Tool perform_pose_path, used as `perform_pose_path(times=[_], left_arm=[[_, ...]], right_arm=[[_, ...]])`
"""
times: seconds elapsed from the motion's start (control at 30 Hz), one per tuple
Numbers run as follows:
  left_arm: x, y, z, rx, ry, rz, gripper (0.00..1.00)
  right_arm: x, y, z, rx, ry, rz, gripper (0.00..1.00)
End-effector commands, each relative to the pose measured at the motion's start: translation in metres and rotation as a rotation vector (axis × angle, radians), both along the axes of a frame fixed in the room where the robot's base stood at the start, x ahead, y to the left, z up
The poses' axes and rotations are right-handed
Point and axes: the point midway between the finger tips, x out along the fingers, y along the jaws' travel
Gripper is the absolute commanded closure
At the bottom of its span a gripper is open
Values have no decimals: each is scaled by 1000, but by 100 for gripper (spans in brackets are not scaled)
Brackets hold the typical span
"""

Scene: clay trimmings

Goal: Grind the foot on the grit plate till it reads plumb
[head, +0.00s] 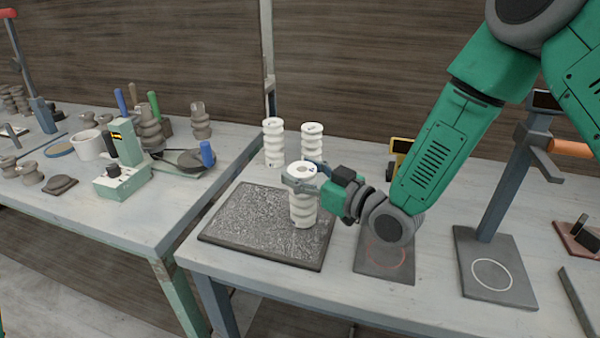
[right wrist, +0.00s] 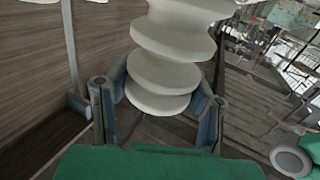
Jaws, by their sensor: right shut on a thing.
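A white ribbed clay piece (head: 303,208) stands upright in my right gripper (head: 303,176) over the right part of the dark grit plate (head: 225,228). The gripper is shut around its upper part. The foot is low over the plate; I cannot tell whether it touches. In the right wrist view the white piece (right wrist: 165,70) shows between the two fingers (right wrist: 160,105). Two more white ribbed pieces, one on the left (head: 273,145) and one on the right (head: 312,138), stand behind the plate. My left gripper is not in view.
Right of the plate is a dark base with a red ring (head: 385,262) and a yellow-framed device (head: 402,146), partly behind my arm. Further right stands a post on a base with a white ring (head: 492,275). The left bench (head: 120,215) holds grey pieces and tools.

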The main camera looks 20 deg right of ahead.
Motion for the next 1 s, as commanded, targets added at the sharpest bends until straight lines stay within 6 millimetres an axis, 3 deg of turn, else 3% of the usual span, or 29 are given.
perform_pose_path(times=[0.5,1.0], left_arm=[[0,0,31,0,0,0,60],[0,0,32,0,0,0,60]], right_arm=[[1,0,44,3,-6,0,100],[1,0,46,4,-6,-1,100]])
